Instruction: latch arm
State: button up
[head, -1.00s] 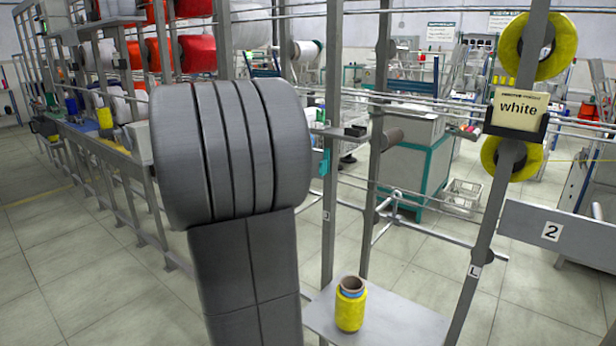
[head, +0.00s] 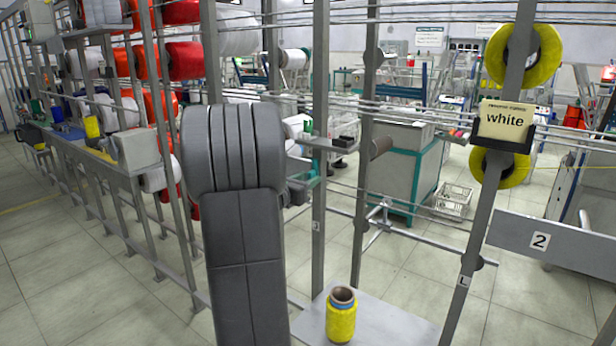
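My own arm (head: 235,220) stands large and grey in the left middle of the head view. Its end is turned away, and I cannot make out my gripper's fingers behind it. A small teal part (head: 306,181) shows just right of my arm, beside an upright post of the frame; my arm partly hides that area. A metal bracket with a black block (head: 345,142) sits above it on the same post. I cannot tell which of these parts is the latch arm, or how it is set.
A yellow bobbin (head: 341,322) stands upright on a grey shelf (head: 395,328) at the bottom. A "white" sign (head: 505,121) hangs between two yellow spools on the right post. Red spools and a long rack line the left.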

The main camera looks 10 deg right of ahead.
jog(key=shift+w+d, duration=0.35)
jog(key=shift+d, duration=0.05)
grip_shut()
jog(key=shift+n, duration=0.3)
jog(key=shift+w+a+f+n+p, duration=0.2)
jog(key=shift+n+p, duration=0.2)
jog(key=shift+n, duration=2.45)
jog(key=shift+w+a+f+n+p, duration=0.15)
jog(key=shift+f+n+p, duration=0.15)
jog(key=shift+n, duration=2.6)
jog(key=shift+w+a+f+n+p, duration=0.15)
jog(key=shift+n+p, duration=0.3)
jog(key=shift+n, duration=2.4)
